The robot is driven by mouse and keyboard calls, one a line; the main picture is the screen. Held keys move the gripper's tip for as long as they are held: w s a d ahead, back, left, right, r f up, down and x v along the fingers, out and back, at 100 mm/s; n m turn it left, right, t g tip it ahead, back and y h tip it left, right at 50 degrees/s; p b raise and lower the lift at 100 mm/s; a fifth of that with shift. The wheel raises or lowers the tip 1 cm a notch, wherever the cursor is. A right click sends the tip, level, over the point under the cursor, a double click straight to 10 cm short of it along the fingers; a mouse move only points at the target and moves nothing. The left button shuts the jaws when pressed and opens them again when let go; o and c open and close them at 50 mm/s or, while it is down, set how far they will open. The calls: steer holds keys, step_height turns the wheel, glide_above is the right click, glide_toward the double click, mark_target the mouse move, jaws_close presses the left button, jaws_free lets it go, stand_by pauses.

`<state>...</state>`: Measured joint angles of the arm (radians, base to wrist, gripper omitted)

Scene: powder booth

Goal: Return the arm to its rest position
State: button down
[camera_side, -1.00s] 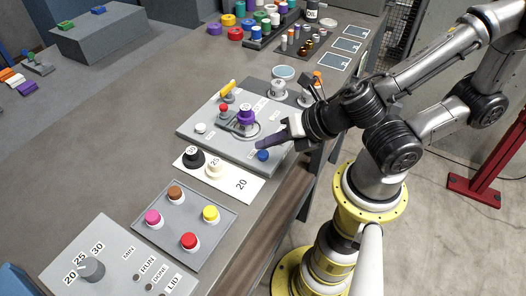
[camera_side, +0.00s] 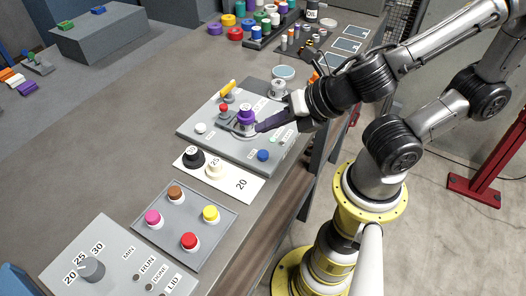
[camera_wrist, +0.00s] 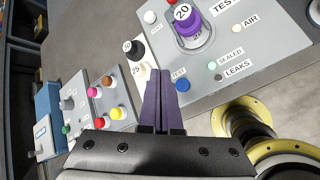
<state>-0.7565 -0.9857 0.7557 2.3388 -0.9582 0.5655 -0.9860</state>
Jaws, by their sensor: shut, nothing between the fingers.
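My gripper (camera_side: 260,127) is shut and empty, its dark purple fingers pressed together. In the side view it hangs over the right part of the grey test panel (camera_side: 228,148), just right of the purple-topped piece marked 20. In the wrist view the shut fingers (camera_wrist: 164,75) point up the picture, beside the test panel (camera_wrist: 225,72). The purple piece (camera_wrist: 186,18) stands upright in a round seat there, apart from the fingers. It also shows in the side view (camera_side: 246,113). The blue button (camera_side: 263,155) on the panel is below the fingers.
A white card (camera_side: 226,187) holds a black piece (camera_side: 194,157) and a white piece (camera_side: 215,169). A grey tray (camera_side: 184,226) carries brown, pink, yellow and red pieces. A dial panel (camera_side: 108,268) is at the front. Jars stand at the back.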

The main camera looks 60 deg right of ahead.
stand_by(0.4)
steer(key=s+d+r+m+g+h, duration=0.15)
steer(key=d+r+m+h, duration=0.3)
steer(key=d+m, duration=0.8)
steer(key=s+a+r+m+g+y, duration=0.1)
steer(key=s+a+m+g+y, duration=0.1)
steer(key=m, duration=1.3)
steer(key=s+a+y, duration=0.1)
steer(key=s+a, duration=0.1)
steer(key=shift+s+a+r+m, duration=0.2)
steer(key=shift+s+r+m, duration=0.1)
steer(key=shift+s+m, duration=0.1)
steer(key=shift+y, duration=0.25)
